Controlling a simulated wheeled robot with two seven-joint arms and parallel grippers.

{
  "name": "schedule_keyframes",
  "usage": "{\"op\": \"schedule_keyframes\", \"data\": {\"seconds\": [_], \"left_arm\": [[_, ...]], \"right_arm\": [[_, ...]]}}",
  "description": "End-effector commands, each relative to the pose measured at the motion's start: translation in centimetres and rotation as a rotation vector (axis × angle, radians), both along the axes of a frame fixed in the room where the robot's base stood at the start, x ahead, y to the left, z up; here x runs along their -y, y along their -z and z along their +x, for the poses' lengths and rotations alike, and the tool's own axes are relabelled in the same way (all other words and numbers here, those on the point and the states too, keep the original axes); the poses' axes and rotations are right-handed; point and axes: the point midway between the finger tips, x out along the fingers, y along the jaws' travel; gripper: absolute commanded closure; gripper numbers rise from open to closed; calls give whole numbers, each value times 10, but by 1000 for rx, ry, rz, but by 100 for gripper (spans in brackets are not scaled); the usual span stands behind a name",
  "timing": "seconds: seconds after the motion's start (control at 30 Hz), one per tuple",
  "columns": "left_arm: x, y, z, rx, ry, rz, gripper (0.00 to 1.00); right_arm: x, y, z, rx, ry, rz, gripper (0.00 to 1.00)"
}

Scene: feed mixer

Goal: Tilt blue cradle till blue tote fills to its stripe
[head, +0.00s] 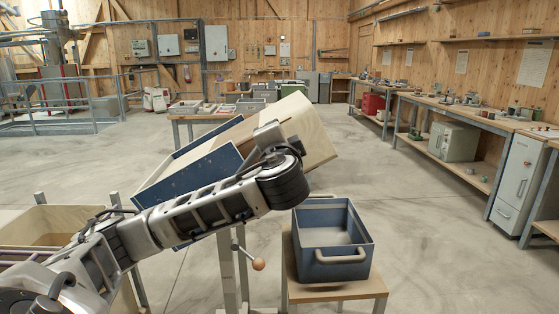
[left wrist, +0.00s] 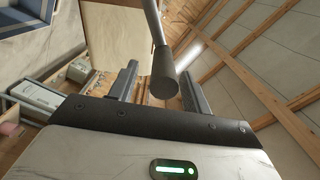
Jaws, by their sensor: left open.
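The blue cradle (head: 192,172) holds a pale plywood box (head: 305,122) and sits at a slant, behind my left arm. The blue tote (head: 333,262) stands upright on a small wooden stand, below and right of the cradle. Its visible floor looks bare and grey; I cannot make out a stripe. My left gripper is hidden in the head view. In the left wrist view it (left wrist: 159,72) is open, with a grey round-ended rod (left wrist: 164,82) showing between its fingers, apparently not clamped. A plywood panel (left wrist: 112,40) is behind the rod. My right gripper is out of view.
A lever with a wooden ball knob (head: 258,264) hangs beside the cradle's post, left of the tote stand (head: 340,291). A plywood bin (head: 50,220) is at the left. Workbenches (head: 480,118) line the right wall. The floor right of the tote is clear.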

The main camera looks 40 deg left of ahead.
Motion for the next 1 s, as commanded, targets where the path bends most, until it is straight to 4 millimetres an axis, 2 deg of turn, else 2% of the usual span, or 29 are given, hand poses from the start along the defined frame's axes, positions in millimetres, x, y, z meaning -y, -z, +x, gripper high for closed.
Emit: {"op": "schedule_keyframes", "data": {"seconds": [0.43,0.63,1.0], "left_arm": [[81,2,-78,1,10,-7,51],[95,3,-85,6,18,-4,51],[97,2,-95,-5,0,-2,51]], "right_arm": [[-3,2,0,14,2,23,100],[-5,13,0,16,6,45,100],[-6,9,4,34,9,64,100]]}}
